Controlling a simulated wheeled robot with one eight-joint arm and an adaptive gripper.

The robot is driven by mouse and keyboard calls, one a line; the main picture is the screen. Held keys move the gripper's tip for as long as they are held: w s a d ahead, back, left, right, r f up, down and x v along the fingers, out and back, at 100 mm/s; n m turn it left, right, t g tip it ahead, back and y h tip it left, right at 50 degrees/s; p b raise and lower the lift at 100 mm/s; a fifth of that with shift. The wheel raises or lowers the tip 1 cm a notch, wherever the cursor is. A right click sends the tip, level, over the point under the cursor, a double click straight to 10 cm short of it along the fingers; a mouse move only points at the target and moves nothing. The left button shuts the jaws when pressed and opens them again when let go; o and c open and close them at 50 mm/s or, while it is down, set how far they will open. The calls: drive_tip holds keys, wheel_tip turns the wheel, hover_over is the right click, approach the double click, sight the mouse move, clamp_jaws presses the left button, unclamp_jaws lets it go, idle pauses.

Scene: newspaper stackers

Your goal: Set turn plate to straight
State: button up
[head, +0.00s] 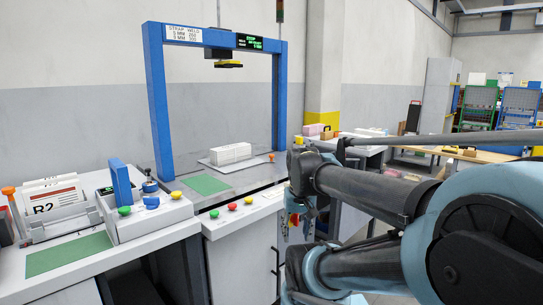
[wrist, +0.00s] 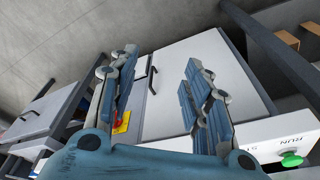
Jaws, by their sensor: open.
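No part is marked as the turn plate, so I cannot tell for certain which one it is. A thin light plate (head: 236,161) lies on the grey machine table (head: 190,168) under the blue arch, with a white bundle (head: 231,152) on it. In the wrist view, my gripper (wrist: 158,78) is open with nothing between its fingers. It faces light cabinet doors with dark handles, and the plate is not in that view. In the head view, my arm reaches in from the right, and its end is to the right of the table, apart from the bundle.
A blue arch (head: 155,100) spans the table. A control box (head: 148,219) stands at left beside a rack marked R2 (head: 51,207). The wrist view shows a green button (wrist: 291,159) by RUN lettering.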

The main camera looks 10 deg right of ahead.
drive_tip(key=w+r+m, duration=0.2)
drive_tip(key=w+r, duration=1)
drive_tip(key=r, duration=0.1)
drive_tip(key=w+r+m+g, duration=0.1)
drive_tip(key=w+r+m, duration=0.1)
drive_tip(key=w+r, duration=0.5)
drive_tip(key=w+r+m, duration=0.2)
drive_tip(key=w+r, duration=0.1)
drive_tip(key=w, duration=0.8)
drive_tip(key=w+r+m+g, duration=0.1)
drive_tip(key=w+r, duration=0.3)
drive_tip(key=w, duration=0.5)
drive_tip(key=w+m, duration=0.3)
drive_tip(key=w, duration=1.3)
drive_tip(key=f, duration=1.6)
drive_tip(key=shift+s+f, duration=0.3)
drive_tip(key=shift+f, duration=0.05)
drive_tip(key=shift+c, duration=0.5)
clamp_jaws()
